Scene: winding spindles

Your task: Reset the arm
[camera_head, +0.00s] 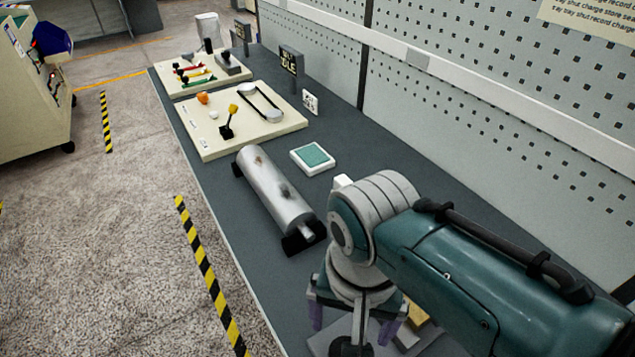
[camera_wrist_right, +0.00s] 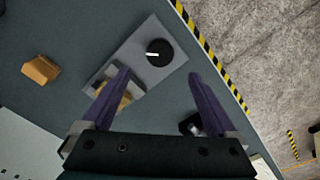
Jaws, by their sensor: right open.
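My right arm comes in from the lower right in the head view. My right gripper (camera_head: 358,318) points down over the near end of the workbench. Its two purple fingers stand apart. In the right wrist view the right gripper (camera_wrist_right: 165,92) is open with nothing between its fingertips. Below it lies a grey plate (camera_wrist_right: 135,52) with a black round knob (camera_wrist_right: 159,52). A tan block in a metal holder (camera_wrist_right: 105,97) is partly hidden behind one finger. My left gripper is not in view.
A grey roller (camera_head: 272,190) lies on black supports beside my right arm. A teal-topped pad (camera_head: 313,157) and a cream board (camera_head: 205,143) stand farther along the bench. A loose tan block (camera_wrist_right: 41,69) lies apart. A pegboard wall (camera_head: 500,100) borders the bench.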

